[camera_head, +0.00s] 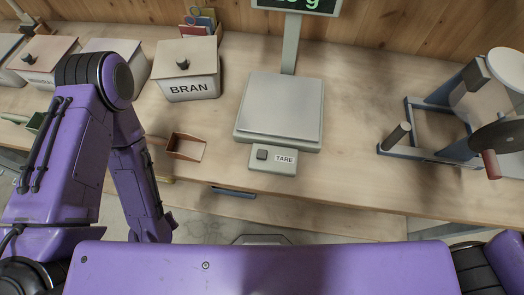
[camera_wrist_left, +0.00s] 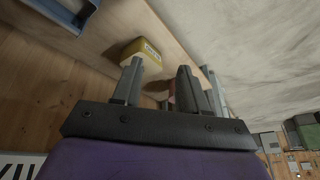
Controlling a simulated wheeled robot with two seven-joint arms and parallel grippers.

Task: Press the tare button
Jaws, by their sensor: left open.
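The tare button (camera_head: 262,154) is a small dark square on the pale control box at the front of the grey scale (camera_head: 280,107). A TARE label (camera_head: 284,158) is beside it. Nothing touches the button in the head view. My left arm reaches in at the left and its lower part hangs near the bench's front edge, left of the scale; its gripper is not visible there. In the left wrist view my left gripper (camera_wrist_left: 159,66) is open, fingers apart, with nothing between them. The button cannot be made out in that view. My right gripper is out of view.
A BRAN box (camera_head: 187,82) stands behind and left of the scale. An orange-brown scoop (camera_head: 186,147) lies near the bench's front edge. A cranked machine (camera_head: 470,110) stands at the right. The bench between it and the scale is clear. A yellow labelled object (camera_wrist_left: 142,48) shows in the wrist view.

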